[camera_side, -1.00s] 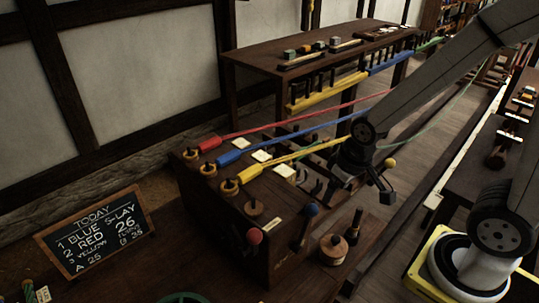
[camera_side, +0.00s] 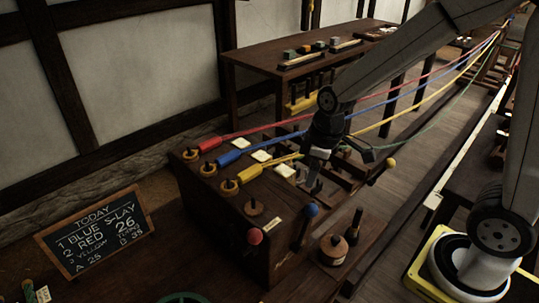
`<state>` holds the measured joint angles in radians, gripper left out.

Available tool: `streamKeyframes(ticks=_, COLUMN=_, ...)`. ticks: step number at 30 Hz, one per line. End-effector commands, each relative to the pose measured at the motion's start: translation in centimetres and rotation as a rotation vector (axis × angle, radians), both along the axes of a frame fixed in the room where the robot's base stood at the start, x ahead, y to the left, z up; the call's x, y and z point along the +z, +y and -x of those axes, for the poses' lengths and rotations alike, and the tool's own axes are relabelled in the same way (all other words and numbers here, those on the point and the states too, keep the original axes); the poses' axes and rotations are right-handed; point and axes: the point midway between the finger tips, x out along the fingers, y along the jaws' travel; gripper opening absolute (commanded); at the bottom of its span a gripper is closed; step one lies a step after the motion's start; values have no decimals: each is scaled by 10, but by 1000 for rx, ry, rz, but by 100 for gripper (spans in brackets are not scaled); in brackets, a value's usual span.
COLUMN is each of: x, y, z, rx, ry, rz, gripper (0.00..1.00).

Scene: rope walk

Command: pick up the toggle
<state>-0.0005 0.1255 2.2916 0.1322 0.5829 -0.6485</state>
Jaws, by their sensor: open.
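My gripper (camera_side: 314,182) is open and points down over the right end of the dark wooden box (camera_side: 225,222), close to the pale tag at the box's right edge. Its jaws look empty, but they are small and dark. I cannot tell for sure which thing is the toggle. A round wooden piece with a peg (camera_side: 333,248) stands in front of the box at the right. A dark upright piece (camera_side: 354,226) stands behind it. Both are below and to the right of my gripper, apart from it.
Red (camera_side: 208,143), blue (camera_side: 229,157) and yellow (camera_side: 250,173) rope ends sit on the box; their ropes run right, passing close to my arm. Levers with red (camera_side: 254,236) and blue (camera_side: 312,209) knobs stand at its front. A chalkboard (camera_side: 95,232) leans at left.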

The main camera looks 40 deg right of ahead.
Motion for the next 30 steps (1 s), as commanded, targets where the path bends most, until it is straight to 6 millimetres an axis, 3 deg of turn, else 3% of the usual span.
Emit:
streamKeyframes(ticks=18, x=44, y=44, z=-82, rx=732, ry=-31, rz=-145, gripper=79)
streamKeyframes(ticks=24, x=57, y=57, z=-100, rx=934, ry=-80, rz=-196, gripper=79)
streamKeyframes(ticks=30, x=63, y=63, z=-106, rx=1020, ry=-105, rz=-217, gripper=79)
